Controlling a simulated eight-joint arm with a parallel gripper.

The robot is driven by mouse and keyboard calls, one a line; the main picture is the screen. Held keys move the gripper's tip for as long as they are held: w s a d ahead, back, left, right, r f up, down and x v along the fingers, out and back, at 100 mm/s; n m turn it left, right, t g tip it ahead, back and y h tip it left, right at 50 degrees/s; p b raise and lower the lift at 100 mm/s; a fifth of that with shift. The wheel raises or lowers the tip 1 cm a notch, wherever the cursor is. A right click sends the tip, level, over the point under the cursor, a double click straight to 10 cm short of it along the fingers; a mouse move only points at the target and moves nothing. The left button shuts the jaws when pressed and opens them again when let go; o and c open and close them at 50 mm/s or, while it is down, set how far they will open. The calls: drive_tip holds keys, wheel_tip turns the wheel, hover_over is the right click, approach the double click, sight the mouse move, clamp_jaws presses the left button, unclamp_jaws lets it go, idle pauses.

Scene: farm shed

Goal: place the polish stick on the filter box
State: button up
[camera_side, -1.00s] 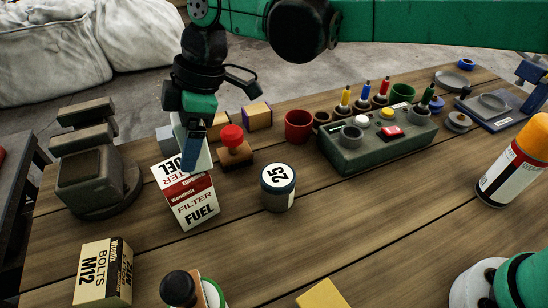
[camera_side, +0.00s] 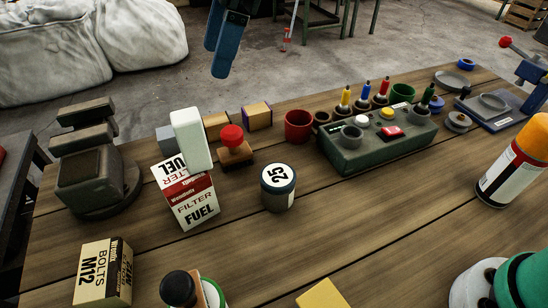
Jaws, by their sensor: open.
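The filter box (camera_side: 196,206) is a white and red carton marked FILTER FUEL, standing on the wooden bench left of centre. A white block, which looks like the polish stick (camera_side: 190,138), stands upright with its lower end on the right part of the box's top. My gripper (camera_side: 216,62) is above and apart from the stick, at the top of the view. Its blue fingers are open and empty; the rest of my arm is out of the picture.
A red-knobbed stamp (camera_side: 235,150) stands close right of the stick. A green control panel (camera_side: 375,140) is farther right, and a bolts box (camera_side: 103,272) is front left. Bare bench lies right of the weight.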

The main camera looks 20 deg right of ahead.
drive_tip(key=s+d+f+m+t+h, duration=0.15)
drive_tip(key=d+m, duration=0.25)
drive_tip(key=d, duration=0.4)
drive_tip(key=s+d+f+m+t, duration=0.1)
drive_tip(key=d+m+t, duration=0.1)
drive_tip(key=d+m, duration=0.4)
drive_tip(key=s+d+f+m+t+h, duration=0.3)
drive_tip(key=s+d+f+m, duration=0.3)
drive_tip(key=d, duration=0.5)
wheel_tip(320, 180, down, 2)
drive_tip(key=shift+s+d+f+m, duration=0.2)
drive_tip(key=shift+s+m, duration=0.2)
drive_tip(key=shift+s, duration=0.15)
